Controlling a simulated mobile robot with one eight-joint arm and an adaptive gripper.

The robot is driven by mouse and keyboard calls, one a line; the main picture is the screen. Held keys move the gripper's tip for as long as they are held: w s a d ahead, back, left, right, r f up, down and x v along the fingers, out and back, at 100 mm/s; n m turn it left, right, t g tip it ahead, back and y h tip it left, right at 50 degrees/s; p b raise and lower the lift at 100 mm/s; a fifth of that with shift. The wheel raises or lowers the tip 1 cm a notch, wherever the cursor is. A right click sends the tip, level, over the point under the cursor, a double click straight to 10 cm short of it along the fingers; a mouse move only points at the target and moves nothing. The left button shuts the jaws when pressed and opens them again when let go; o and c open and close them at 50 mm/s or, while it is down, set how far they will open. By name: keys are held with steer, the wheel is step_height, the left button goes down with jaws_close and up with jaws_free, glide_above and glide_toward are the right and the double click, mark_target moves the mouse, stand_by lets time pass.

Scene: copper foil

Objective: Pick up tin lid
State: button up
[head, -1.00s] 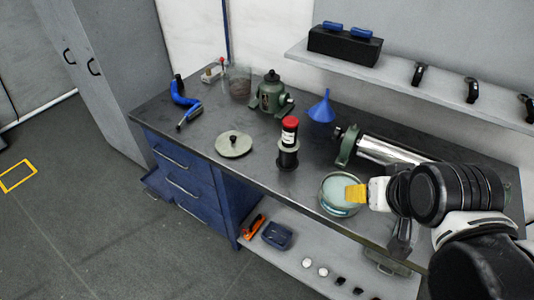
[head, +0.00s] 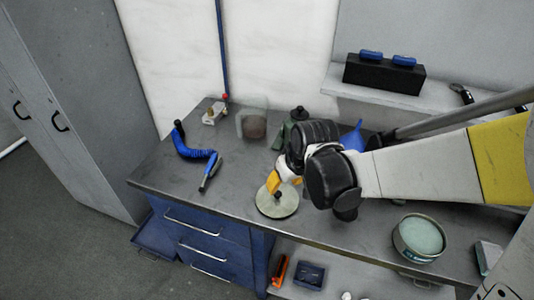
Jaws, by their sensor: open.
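The tin lid, a pale round disc (head: 270,207) with a dark knob on top, lies flat on the dark workbench top. My gripper (head: 275,184), with yellow fingertips, is open just above the lid's far side, beside the knob. I cannot tell whether the fingers touch the knob. A round open tin (head: 418,240) with a pale greenish inside stands to the right on the bench, away from the lid.
A glass beaker (head: 252,125) stands behind. A blue funnel (head: 353,138) shows partly behind my arm. Bare bench top (head: 230,180) lies left of the lid. An upper shelf holds a black box (head: 384,75).

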mark_target(278, 193)
steer(key=x, duration=0.1)
steer(key=b+x, duration=0.1)
steer(key=x, duration=0.1)
steer(key=shift+d+f, duration=0.15)
steer(key=shift+d, duration=0.05)
steer(key=b+x, duration=0.3)
steer(key=x, duration=0.3)
steer(key=shift+a, duration=0.2)
jaws_close()
